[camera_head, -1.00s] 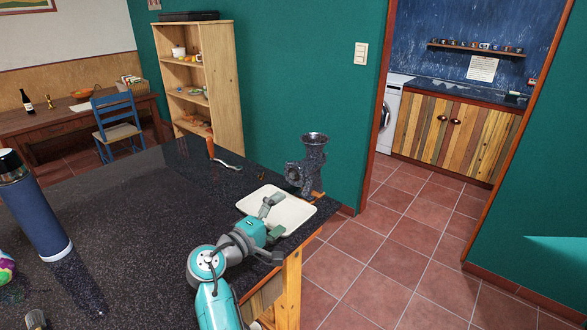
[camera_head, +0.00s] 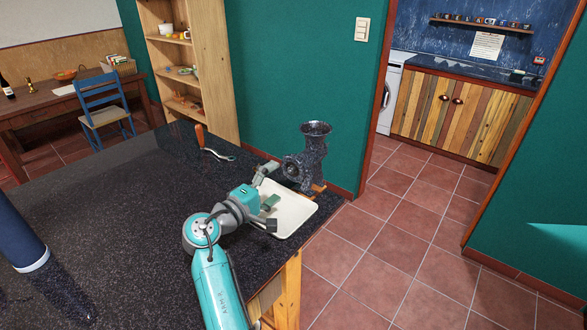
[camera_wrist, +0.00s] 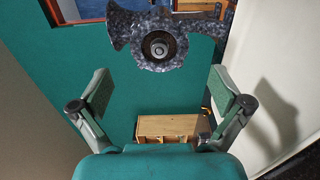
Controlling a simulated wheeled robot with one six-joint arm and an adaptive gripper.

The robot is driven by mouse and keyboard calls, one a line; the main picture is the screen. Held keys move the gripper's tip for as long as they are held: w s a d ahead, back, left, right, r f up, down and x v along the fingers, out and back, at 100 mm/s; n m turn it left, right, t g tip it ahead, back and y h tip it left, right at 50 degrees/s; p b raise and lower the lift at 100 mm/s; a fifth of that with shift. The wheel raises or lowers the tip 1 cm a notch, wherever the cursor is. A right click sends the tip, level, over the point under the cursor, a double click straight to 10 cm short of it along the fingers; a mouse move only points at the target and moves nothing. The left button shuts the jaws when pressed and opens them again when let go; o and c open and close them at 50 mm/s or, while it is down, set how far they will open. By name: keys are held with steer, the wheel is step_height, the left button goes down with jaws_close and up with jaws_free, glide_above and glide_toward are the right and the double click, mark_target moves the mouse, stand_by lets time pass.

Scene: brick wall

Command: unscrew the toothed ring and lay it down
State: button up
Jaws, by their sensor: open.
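A dark speckled meat grinder (camera_head: 311,165) stands upright on the far right corner of the dark counter. In the wrist view its round front (camera_wrist: 158,45) faces me, with a dark ring-like rim around a grey central stub. I cannot make out the ring's teeth clearly. My gripper (camera_head: 268,198) is open and empty, with its fingers spread apart over the white tray, short of the grinder. In the wrist view my gripper's fingers (camera_wrist: 168,95) stand either side of the view, below and apart from the grinder's front.
The white tray (camera_head: 296,220) lies near the counter's right edge, in front of the grinder. A blue bottle (camera_head: 20,240) stands at the left. The middle of the counter (camera_head: 110,210) is clear.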

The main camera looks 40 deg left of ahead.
mark_target(290, 172)
steer(key=shift+w+d, duration=0.15)
steer(key=shift+w, duration=1.35)
steer(key=shift+w+d, duration=0.1)
steer(key=shift+w, duration=1.4)
